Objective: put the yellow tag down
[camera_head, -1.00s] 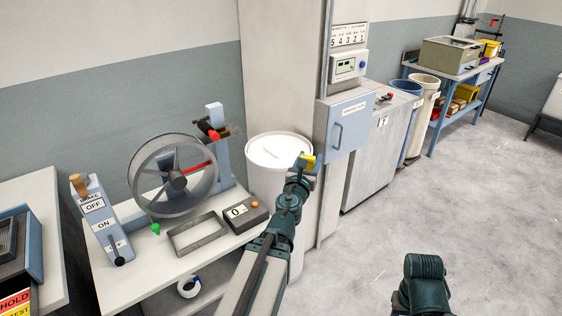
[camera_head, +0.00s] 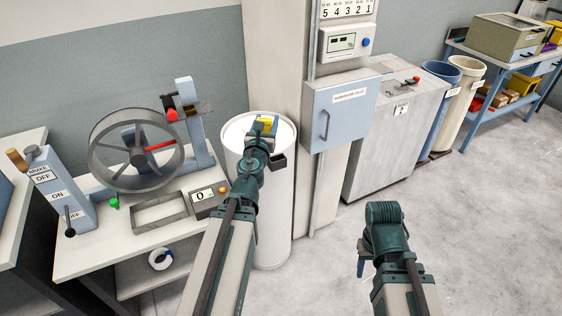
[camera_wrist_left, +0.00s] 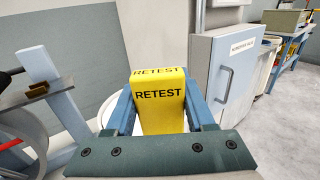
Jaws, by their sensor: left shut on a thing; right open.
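The yellow tag (camera_wrist_left: 159,108), marked RETEST, is held between the two fingers of my left gripper (camera_wrist_left: 160,118), which is shut on it. In the head view the tag (camera_head: 266,123) shows as a small yellow patch at the tip of my left gripper (camera_head: 265,127). It appears in front of the white lid of a tall white drum (camera_head: 283,230); I cannot tell its height above the lid. My right gripper (camera_head: 362,262) is at the lower right over the floor, only partly visible, open with nothing seen in it.
A bench (camera_head: 85,262) at left carries a spoked wheel (camera_head: 135,150), a brake lever box (camera_head: 58,190), an empty grey frame tray (camera_head: 160,213) and a counter (camera_head: 207,202). A blue wall cabinet (camera_head: 343,112) stands right of the drum. Open floor (camera_head: 480,220) lies at right.

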